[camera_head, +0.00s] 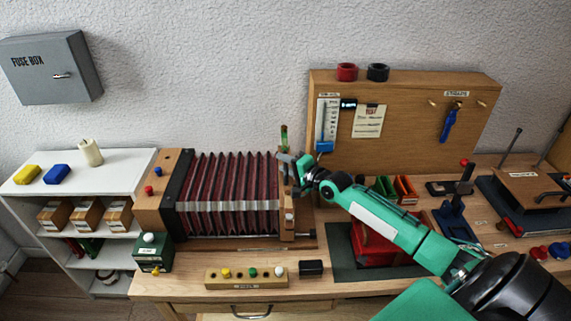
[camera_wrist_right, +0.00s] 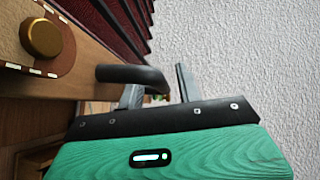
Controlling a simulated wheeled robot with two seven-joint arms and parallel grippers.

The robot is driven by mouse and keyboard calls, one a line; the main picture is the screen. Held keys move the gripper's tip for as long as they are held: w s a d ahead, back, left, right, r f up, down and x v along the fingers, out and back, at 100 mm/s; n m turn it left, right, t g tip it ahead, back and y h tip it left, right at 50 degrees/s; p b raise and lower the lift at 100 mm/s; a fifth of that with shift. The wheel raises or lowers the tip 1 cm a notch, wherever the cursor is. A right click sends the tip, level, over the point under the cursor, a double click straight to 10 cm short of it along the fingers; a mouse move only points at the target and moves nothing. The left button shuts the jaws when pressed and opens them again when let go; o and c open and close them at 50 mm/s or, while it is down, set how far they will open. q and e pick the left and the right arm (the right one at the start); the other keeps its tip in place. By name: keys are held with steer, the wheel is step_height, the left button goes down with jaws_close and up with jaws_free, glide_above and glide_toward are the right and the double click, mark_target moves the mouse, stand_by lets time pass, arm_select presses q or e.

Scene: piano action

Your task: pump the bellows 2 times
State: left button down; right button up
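The bellows (camera_head: 230,172) has dark red pleats and lies on the wooden bench, its folds spread out between a left wooden end block (camera_head: 153,203) and a right end board (camera_head: 289,222). In the right wrist view, a dark curved handle (camera_wrist_right: 128,74) sticks out from a wooden board beside a brass knob (camera_wrist_right: 40,38). My right gripper (camera_head: 290,165) is at the top of the right end board. In the wrist view its fingers (camera_wrist_right: 158,90) are apart, with the handle's bent end between or just behind them; contact is unclear. My left gripper is out of view.
A wooden panel (camera_head: 415,105) with a gauge stands behind the bench, right of the bellows. A row of coloured buttons (camera_head: 246,278) and a small black box (camera_head: 311,267) lie in front. A red box (camera_head: 375,248) sits under my right arm. A white shelf (camera_head: 112,162) stands left.

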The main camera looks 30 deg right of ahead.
jaws_close()
steer(key=shift+a, duration=0.15)
steer(key=shift+w+a, duration=0.2)
steer(key=shift+a, duration=0.05)
steer(key=w+a+p, duration=0.2)
steer(key=w+a, duration=0.4)
steer(key=a, duration=0.4)
steer(key=w+a+p, duration=0.2)
steer(key=w+a, duration=0.4)
steer(key=a, duration=0.4)
steer(key=shift+w+a+r, duration=0.1)
